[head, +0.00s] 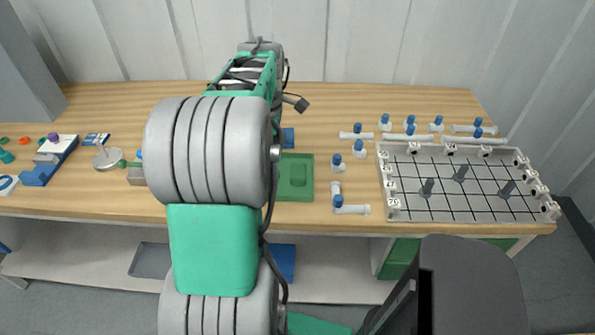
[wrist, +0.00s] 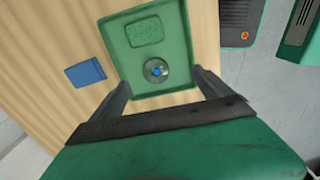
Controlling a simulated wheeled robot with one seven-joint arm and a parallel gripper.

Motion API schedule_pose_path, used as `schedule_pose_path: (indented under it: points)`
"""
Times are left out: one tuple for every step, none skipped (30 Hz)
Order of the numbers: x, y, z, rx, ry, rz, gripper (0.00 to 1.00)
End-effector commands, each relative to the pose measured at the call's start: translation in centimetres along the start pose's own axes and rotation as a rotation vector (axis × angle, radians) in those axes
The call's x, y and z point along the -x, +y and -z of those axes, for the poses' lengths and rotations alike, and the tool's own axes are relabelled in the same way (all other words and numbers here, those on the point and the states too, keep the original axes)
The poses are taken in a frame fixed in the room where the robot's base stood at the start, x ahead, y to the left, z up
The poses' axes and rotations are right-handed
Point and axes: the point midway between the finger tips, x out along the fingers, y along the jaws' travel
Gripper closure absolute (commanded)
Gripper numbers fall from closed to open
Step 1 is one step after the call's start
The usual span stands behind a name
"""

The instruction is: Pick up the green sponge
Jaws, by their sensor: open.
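In the wrist view, the green sponge (wrist: 146,31) is a speckled rectangle lying in the far part of a green tray (wrist: 108,40). A round grey metal piece with a blue centre (wrist: 156,70) lies in the same tray, nearer to me. My gripper (wrist: 160,78) is open, its two dark fingers spread over the tray's near end. The sponge is beyond the fingertips, apart from them. In the head view the green tray (head: 294,193) is right of my arm, with a darker green patch inside. My arm hides my gripper there.
A blue flat piece (wrist: 85,73) lies left of the tray in the wrist view. A dark grey device (wrist: 238,22) with an orange button is to its right.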

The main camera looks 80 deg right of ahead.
Motion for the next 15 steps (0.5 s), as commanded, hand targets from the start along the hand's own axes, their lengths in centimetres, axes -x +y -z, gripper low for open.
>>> schedule_pose_path:
  points:
    - [-0.2, 0.7, -2.9, -0.004, -0.001, 0.012, 0.11]
    - [-0.3, 1.0, -4.2, 0.003, -0.001, 0.016, 0.11]
    - [-0.5, 1.2, -5.4, 0.011, -0.001, 0.021, 0.11]
    - [-0.7, 1.3, -6.0, 0.015, 0.0, 0.023, 0.11]
    - [-0.9, 1.4, -6.5, 0.019, 0.0, 0.025, 0.11]
    - [-1.3, 1.4, -6.7, 0.021, 0.0, 0.027, 0.11]
    - [-1.7, 1.3, -6.8, 0.023, 0.0, 0.029, 0.11]
    - [-2.1, 1.3, -6.8, 0.023, 0.0, 0.029, 0.11]
    - [-2.7, 1.3, -6.7, 0.023, 0.0, 0.029, 0.11]
    - [-3.1, 1.3, -6.7, 0.023, 0.0, 0.028, 0.11]
    - [-3.5, 1.4, -6.8, 0.022, 0.0, 0.027, 0.11]
    - [-4.0, 1.4, -6.8, 0.022, 0.0, 0.027, 0.11]
    - [-4.4, 1.4, -6.8, 0.022, 0.0, 0.027, 0.11]
    - [-5.0, 1.4, -6.8, 0.022, 0.0, 0.028, 0.11]
    - [-5.7, 1.5, -6.9, 0.021, 0.0, 0.028, 0.11]
